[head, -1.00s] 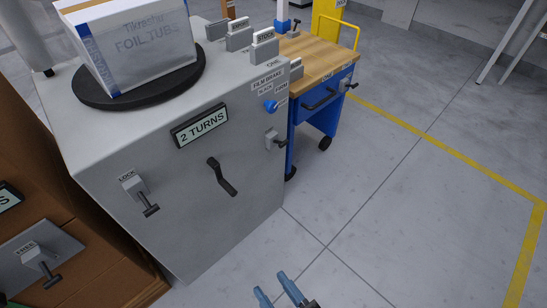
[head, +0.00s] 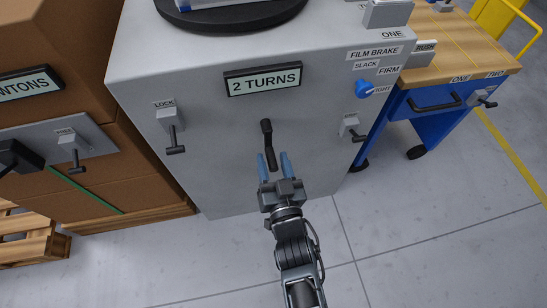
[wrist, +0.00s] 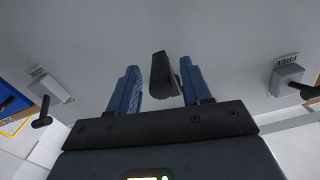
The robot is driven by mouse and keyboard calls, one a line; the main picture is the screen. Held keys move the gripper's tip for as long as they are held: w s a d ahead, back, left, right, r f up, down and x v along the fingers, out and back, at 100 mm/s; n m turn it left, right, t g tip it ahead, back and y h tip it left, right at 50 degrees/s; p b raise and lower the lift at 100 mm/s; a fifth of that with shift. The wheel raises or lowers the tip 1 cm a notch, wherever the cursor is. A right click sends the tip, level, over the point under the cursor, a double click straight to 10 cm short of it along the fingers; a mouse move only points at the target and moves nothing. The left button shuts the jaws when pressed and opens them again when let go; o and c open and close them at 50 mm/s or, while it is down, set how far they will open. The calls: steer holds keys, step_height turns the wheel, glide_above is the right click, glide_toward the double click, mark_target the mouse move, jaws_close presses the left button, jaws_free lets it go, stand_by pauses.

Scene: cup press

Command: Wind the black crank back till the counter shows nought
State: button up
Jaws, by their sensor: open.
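The black crank (head: 268,145) is on the grey cabinet's front, its arm hanging down and slightly right. The counter (head: 262,79) above it reads "2 TURNS". My gripper (head: 273,157) is open at the crank's lower end, its blue fingers on either side of the handle in the head view. In the wrist view the crank handle (wrist: 162,75) shows between the open fingers (wrist: 160,82), nearer the right one. I cannot tell whether either finger touches it.
A lever labelled LOCK (head: 171,130) sticks out left of the crank, and another lever (head: 352,128) to the right. A blue film brake knob (head: 365,89) is at upper right. A cardboard stack (head: 65,120) stands left, a blue wood-topped cart (head: 425,100) right. The floor in front is clear.

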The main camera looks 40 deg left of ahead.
steer(key=shift+x, duration=0.8)
steer(key=shift+c, duration=0.4)
jaws_close()
